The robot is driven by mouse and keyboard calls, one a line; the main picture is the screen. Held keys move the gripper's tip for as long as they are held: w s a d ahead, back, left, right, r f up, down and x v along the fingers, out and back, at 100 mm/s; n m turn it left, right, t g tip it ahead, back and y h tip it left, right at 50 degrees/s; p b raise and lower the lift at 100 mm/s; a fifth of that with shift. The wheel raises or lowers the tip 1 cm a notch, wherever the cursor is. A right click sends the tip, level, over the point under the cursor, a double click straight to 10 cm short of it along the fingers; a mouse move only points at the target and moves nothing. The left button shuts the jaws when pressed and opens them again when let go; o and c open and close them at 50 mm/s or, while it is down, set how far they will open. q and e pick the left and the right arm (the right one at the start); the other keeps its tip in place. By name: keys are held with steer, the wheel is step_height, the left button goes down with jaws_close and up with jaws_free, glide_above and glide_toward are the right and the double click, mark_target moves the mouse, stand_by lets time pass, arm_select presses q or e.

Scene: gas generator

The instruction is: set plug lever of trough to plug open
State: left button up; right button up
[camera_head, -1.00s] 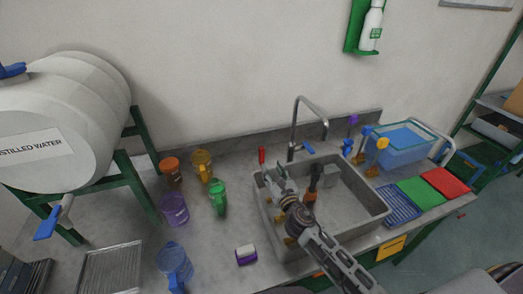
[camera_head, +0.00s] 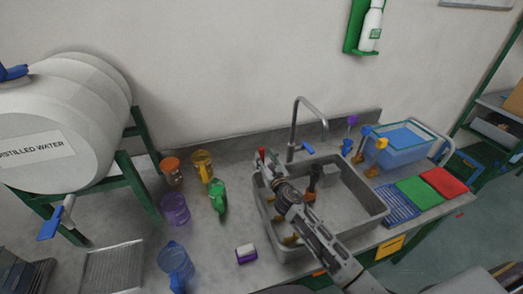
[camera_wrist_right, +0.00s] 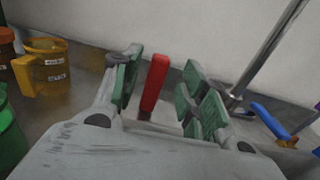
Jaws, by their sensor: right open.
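The trough (camera_head: 372,222) is a grey sink basin set in the counter. A red lever (camera_head: 262,154) stands upright at its back left corner, most likely the plug lever. In the right wrist view the red lever (camera_wrist_right: 154,84) stands between the green finger pads of my right gripper (camera_wrist_right: 160,90), closer to the left pad, with gaps on both sides. My right gripper (camera_head: 267,164) is open and reaches over the trough's left rim; in the head view it partly covers the lever. My left gripper is not in view.
The tap (camera_head: 295,130) with a blue handle (camera_head: 308,148) stands right of the lever. Yellow (camera_head: 203,165), green (camera_head: 218,195) and brown (camera_head: 171,170) containers stand to the left. A purple-and-white block (camera_head: 246,253) lies in front. A blue tub (camera_head: 398,145) is at right.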

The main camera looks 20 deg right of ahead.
mark_target(263, 152)
steer(key=shift+w, duration=2.55)
steer(key=shift+c, duration=0.4)
jaws_close()
